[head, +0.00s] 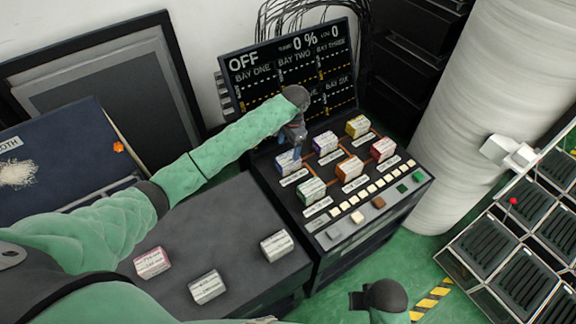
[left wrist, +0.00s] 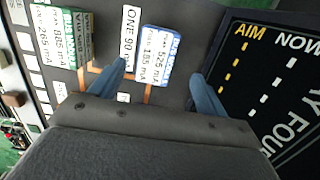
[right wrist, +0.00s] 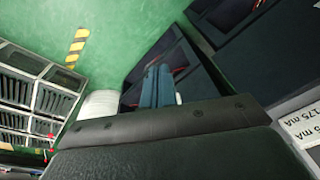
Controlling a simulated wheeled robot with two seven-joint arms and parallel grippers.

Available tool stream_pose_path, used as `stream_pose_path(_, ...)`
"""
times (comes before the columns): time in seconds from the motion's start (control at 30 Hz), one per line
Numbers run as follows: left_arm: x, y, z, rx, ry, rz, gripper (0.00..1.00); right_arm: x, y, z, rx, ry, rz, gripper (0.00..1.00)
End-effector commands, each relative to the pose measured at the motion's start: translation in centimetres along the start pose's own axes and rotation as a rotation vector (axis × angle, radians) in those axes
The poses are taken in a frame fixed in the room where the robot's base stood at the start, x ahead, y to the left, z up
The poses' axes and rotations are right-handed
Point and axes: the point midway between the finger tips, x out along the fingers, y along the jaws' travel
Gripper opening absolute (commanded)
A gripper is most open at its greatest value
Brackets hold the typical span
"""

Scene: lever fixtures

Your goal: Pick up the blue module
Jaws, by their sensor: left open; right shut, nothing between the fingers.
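The blue module (head: 287,164), a small white-faced block with blue edges, sits upright at the left end of the console's back area. In the left wrist view the blue module (left wrist: 155,58) lies between my two blue fingers, with a gap on each side. My left gripper (head: 296,150) is open, right above and beside it, and partly covers it in the head view. My right gripper (head: 357,300) is shut and empty, low in front of the console; its closed fingers (right wrist: 158,86) show in the right wrist view.
A green module (head: 311,190), purple module (head: 325,143), orange module (head: 350,168), red module (head: 382,149) and yellow module (head: 358,126) stand close by. A display (head: 290,70) rises behind. Several loose blocks lie on the grey table (head: 225,225).

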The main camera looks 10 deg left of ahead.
Motion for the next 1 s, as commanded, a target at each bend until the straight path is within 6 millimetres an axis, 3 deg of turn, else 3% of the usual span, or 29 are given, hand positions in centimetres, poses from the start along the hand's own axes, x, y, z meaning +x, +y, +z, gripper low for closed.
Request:
stream_pose_path(0.17,0.7,0.0,0.0,0.000,-0.001,0.000,0.75,-1.0,-0.1,0.1,0.001,-0.002,-0.002,0.00)
stream_pose_path(0.53,3.4,0.2,-0.1,0.000,0.000,0.000,0.75,1.7,0.2,0.2,0.000,-0.004,0.002,0.00)
stream_pose_path(0.8,6.0,0.6,-0.1,0.000,-0.001,0.001,0.75,6.3,0.7,0.8,0.000,-0.010,0.009,0.00)
stream_pose_path(1.0,7.8,0.6,-0.1,-0.001,0.000,0.000,0.75,8.1,0.9,1.2,0.000,-0.012,0.011,0.00)
